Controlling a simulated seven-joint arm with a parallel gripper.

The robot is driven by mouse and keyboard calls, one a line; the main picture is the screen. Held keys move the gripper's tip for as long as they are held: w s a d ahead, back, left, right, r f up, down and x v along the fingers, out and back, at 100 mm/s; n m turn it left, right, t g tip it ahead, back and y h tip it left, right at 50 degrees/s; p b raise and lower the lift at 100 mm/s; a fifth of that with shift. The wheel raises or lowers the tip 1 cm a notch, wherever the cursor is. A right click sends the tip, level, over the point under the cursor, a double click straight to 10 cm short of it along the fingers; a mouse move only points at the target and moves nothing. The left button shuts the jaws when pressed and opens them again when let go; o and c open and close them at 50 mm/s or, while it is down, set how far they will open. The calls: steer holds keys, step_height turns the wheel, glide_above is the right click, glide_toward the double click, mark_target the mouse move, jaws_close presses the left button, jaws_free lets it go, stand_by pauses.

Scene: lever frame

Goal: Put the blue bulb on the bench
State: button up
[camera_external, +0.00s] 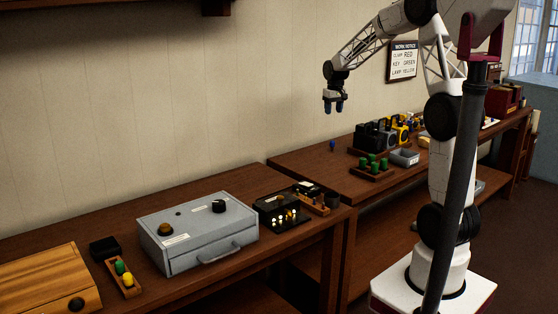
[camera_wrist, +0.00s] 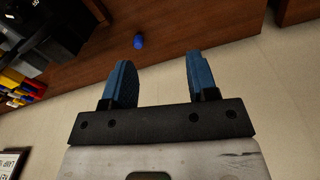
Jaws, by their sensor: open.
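The blue bulb (camera_external: 332,145) is a small blue object standing on the brown wooden bench (camera_external: 312,160) near the wall, at the left part of the far bench top. It also shows in the wrist view (camera_wrist: 139,41), beyond and between my fingertips, well apart from them. My gripper (camera_external: 334,106) hangs in the air above the bench with its fingers pointing down. In the wrist view its two blue fingers (camera_wrist: 160,75) are spread with nothing between them.
Green pieces in a wooden holder (camera_external: 373,168), a grey tray (camera_external: 404,157) and black and yellow devices (camera_external: 378,133) stand right of the bulb. A grey case (camera_external: 197,235) is on the near bench. The wood around the bulb is clear.

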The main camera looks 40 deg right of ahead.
steer(key=s+a+r+n+t, duration=0.1)
steer(key=s+a+r, duration=0.3)
steer(key=s+a, duration=0.45)
steer(key=s+a+r, duration=0.3)
steer(key=s+a, duration=0.2)
steer(key=s, duration=0.6)
steer(key=s+a+f, duration=0.1)
steer(key=s+a, duration=0.1)
steer(key=s, duration=0.5)
steer(key=s+a+f, duration=0.1)
steer(key=s+a, duration=0.2)
steer(key=s, duration=0.5)
steer(key=s+a+f+n+t, duration=0.1)
steer(key=s+a, duration=0.2)
steer(key=s, duration=0.5)
steer(key=shift+s+a+f, duration=0.15)
steer(key=shift+a+f, duration=0.05)
steer(key=shift+a, duration=0.05)
